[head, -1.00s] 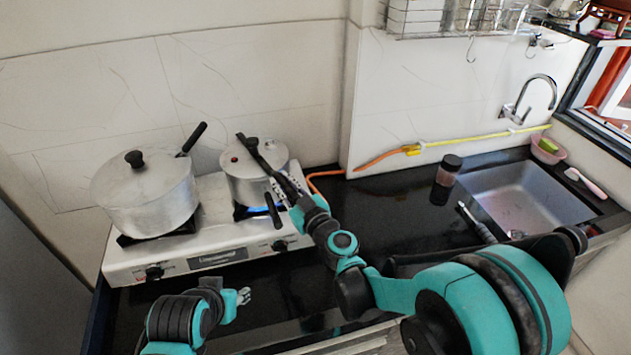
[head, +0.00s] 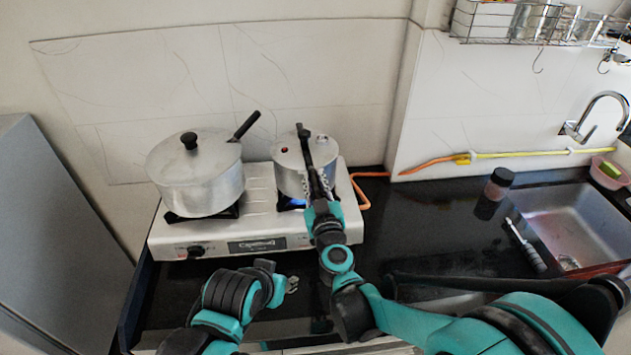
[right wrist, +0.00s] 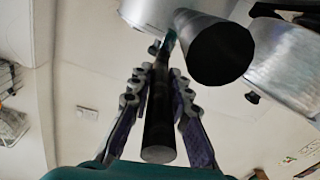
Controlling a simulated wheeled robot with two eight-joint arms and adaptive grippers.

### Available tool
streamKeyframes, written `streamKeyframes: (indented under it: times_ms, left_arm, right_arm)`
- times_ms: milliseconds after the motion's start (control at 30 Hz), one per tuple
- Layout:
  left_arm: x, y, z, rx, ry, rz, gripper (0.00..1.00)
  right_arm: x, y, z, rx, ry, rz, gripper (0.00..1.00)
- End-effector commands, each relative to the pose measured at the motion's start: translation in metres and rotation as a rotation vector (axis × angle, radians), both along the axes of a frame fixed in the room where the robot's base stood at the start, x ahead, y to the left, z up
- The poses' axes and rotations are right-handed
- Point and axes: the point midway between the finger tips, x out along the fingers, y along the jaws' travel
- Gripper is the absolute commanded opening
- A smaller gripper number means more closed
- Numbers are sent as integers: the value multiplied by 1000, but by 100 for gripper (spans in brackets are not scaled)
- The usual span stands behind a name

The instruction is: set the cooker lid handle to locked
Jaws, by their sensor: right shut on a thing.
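The cooker (head: 291,178) is the small silver pot on the right burner in the head view. Its black lid handle (head: 304,142) runs across the lid towards the front. My right gripper (head: 318,188) is shut on this handle. In the right wrist view the lid handle (right wrist: 158,125) lies between the two fingers (right wrist: 158,110). The thicker black pot handle (right wrist: 220,55) shows beside it, with their near ends apart. In the head view the pot handle is hidden behind my gripper. My left gripper (head: 291,284) is low in front of the stove, empty; its jaw opening is unclear.
A large lidded pot (head: 200,178) stands on the left burner of the white stove (head: 185,236). An orange hose (head: 365,188) runs behind the stove's right side. A dark jar (head: 498,184) and a sink (head: 570,222) are to the right. The counter between is clear.

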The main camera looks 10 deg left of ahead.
Motion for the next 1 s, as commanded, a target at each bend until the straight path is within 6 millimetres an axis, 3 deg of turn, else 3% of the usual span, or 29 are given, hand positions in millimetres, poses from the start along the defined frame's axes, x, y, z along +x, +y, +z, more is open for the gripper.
streamKeyframes:
  times_ms: [733, 767, 833, 1000]
  left_arm:
    - [0, 0, 0, 0, 0, 0, 40]
    - [0, 0, 0, 0, 0, 0, 40]
    - [0, 0, 0, 0, 0, 0, 40]
    - [0, 0, 0, 0, 0, 0, 40]
  right_arm:
    - [0, 0, 0, 0, 0, 1, 0]
    - [0, 0, 0, 0, 0, 1, 23]
    - [0, 0, 0, 0, 0, 1, 39]
    - [0, 0, 0, 0, 0, 1, 39]
